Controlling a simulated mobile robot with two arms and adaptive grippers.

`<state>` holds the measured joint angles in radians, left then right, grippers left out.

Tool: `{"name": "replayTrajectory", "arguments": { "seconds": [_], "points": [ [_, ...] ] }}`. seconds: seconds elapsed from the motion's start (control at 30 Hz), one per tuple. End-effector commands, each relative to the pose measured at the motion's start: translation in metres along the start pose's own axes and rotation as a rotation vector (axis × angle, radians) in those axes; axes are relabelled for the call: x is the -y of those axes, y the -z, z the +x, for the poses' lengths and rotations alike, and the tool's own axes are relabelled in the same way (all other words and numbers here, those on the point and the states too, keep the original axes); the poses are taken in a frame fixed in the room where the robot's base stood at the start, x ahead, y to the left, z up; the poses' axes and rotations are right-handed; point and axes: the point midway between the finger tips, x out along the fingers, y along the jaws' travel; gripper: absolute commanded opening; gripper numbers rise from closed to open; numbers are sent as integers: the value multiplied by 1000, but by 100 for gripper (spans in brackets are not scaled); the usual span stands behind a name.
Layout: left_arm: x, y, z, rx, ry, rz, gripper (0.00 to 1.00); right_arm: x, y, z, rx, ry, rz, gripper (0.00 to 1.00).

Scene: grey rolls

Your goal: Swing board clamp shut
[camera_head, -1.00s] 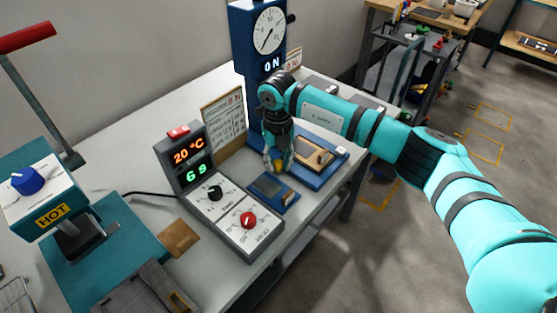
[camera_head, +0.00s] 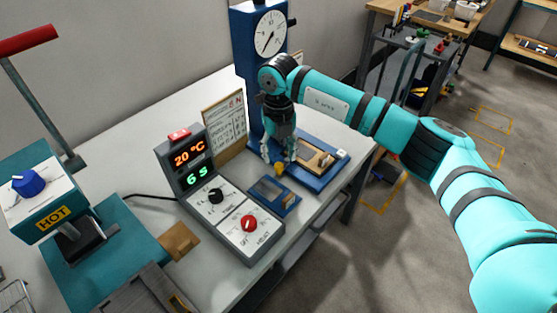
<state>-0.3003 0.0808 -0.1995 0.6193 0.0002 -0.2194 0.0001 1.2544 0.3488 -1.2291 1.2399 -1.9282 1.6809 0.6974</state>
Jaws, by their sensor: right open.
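My right gripper (camera_head: 279,158) points down in front of the blue gauge stand, beside the wooden board piece on its blue base. It is open, with its fingertips apart. A small yellow part (camera_head: 280,168), perhaps the clamp's handle, shows just under the fingertips; I cannot tell if they touch it. A wooden board piece with a dark slot (camera_head: 316,160) lies on the blue base (camera_head: 331,172). The clamp itself is too small and partly hidden by my gripper, so its position is unclear. My left gripper is not in view.
A small blue plate (camera_head: 272,192) lies in front of the gripper. A grey control box (camera_head: 232,222) showing 20 °C stands to its left. The blue gauge stand (camera_head: 243,55) rises behind. A teal press (camera_head: 90,260) with a red lever occupies the left.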

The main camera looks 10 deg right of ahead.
Motion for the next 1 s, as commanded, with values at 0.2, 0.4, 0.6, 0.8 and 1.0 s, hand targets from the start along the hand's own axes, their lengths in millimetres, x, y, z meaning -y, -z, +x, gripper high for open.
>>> {"name": "replayTrajectory", "arguments": {
  "seconds": [0.2,0.4,0.6,0.8,1.0],
  "points": [
    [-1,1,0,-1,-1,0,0,0,-1,-47,4,1,-1,48],
    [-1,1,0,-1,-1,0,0,0,-1,-71,2,0,0,48],
    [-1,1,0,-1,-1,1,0,0,0,-77,1,0,0,48],
    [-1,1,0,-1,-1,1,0,0,0,-77,1,0,0,48],
    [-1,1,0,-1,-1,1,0,-4,0,-74,1,-11,-6,48]
  ]
}}
